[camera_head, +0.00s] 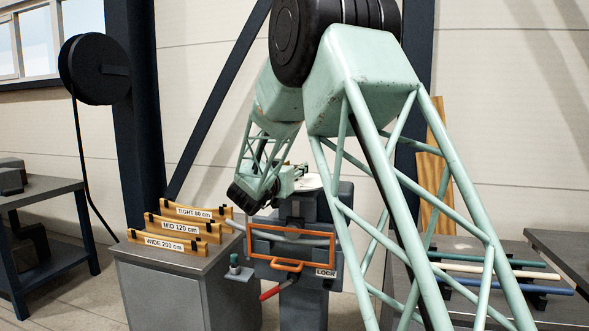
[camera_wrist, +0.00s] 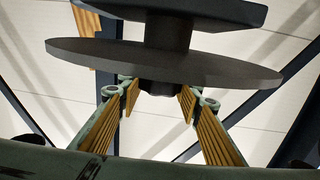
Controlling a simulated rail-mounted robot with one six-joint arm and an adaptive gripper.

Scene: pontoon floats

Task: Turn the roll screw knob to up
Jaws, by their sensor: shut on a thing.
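My gripper (camera_wrist: 159,100) shows in the wrist view with two green fingers and yellow ribbed pads. The pads are shut around a short dark knob (camera_wrist: 158,88), which I take to be the roll screw knob. The knob sits against the face of a wide grey disc (camera_wrist: 215,66), with a dark block (camera_wrist: 168,8) behind it. No mark that tells the knob's setting can be read. In the head view my gripper (camera_head: 298,171) is small, at the top of a dark grey machine (camera_head: 345,215), and the knob cannot be made out there.
The machine has an orange frame (camera_head: 333,247), an orange handle (camera_head: 287,265), a red lever (camera_head: 270,293) and a small label (camera_head: 325,272). A grey cabinet (camera_head: 190,275) at left carries yellow gauges marked TIGHT, MID and WIDE. Coloured rods (camera_head: 495,269) lie on the right bench.

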